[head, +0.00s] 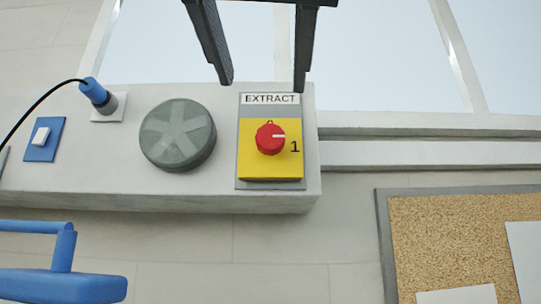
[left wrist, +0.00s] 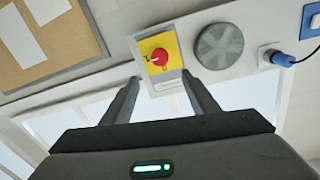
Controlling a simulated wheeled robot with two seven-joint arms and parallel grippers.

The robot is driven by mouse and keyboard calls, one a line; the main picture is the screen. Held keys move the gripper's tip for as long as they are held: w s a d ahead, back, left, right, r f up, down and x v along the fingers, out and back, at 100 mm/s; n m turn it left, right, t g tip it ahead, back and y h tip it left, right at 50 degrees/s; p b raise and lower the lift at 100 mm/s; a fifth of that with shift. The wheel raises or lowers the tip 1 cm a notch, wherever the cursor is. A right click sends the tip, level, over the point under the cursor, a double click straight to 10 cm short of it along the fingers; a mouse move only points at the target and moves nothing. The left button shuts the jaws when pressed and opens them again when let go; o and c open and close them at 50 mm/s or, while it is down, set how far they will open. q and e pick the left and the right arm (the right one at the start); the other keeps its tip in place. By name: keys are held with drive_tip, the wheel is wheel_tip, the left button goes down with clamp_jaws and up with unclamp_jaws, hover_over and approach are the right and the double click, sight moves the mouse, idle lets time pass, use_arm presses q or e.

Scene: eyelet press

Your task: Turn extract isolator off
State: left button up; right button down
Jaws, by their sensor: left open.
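The extract isolator (head: 270,165) is a yellow plate on a grey backing under a label reading EXTRACT (head: 270,99). Its round red knob (head: 266,139) has a white pointer mark facing right, toward a black 1. A small mark, perhaps a 0, shows at the knob's top edge. My left gripper (head: 263,86) is open and empty, its fingers coming down from above with tips near the label's top, apart from the knob. In the left wrist view the red knob (left wrist: 159,57) appears just beyond and between the open fingertips (left wrist: 160,77). My right gripper is not in view.
A round grey vent-like disc (head: 177,135) sits left of the isolator. Further left are a blue plug (head: 95,91) with a black cable and a blue switch (head: 42,138). A corkboard (head: 450,230) is at lower right. A blue object (head: 62,285) is at lower left.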

use_arm(q)
drive_tip(key=p, duration=0.2)
approach(270, 136)
drive_tip(key=w+p, duration=0.2)
drive_tip(key=w, duration=0.2)
drive_tip(key=w+p, duration=0.1)
drive_tip(key=w, duration=0.4)
drive_tip(key=shift+w+d+r+p, duration=0.1)
drive_tip(key=shift+w+d+p, duration=0.15)
drive_tip(key=shift+p, duration=0.1)
drive_tip(key=shift+w, duration=0.45)
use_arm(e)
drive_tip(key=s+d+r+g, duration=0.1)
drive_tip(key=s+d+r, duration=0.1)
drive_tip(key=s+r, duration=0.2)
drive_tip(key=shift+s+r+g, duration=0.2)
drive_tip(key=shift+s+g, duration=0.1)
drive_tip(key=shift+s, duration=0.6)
use_arm(q)
drive_tip(key=shift+c, duration=0.2)
drive_tip(key=c, duration=1)
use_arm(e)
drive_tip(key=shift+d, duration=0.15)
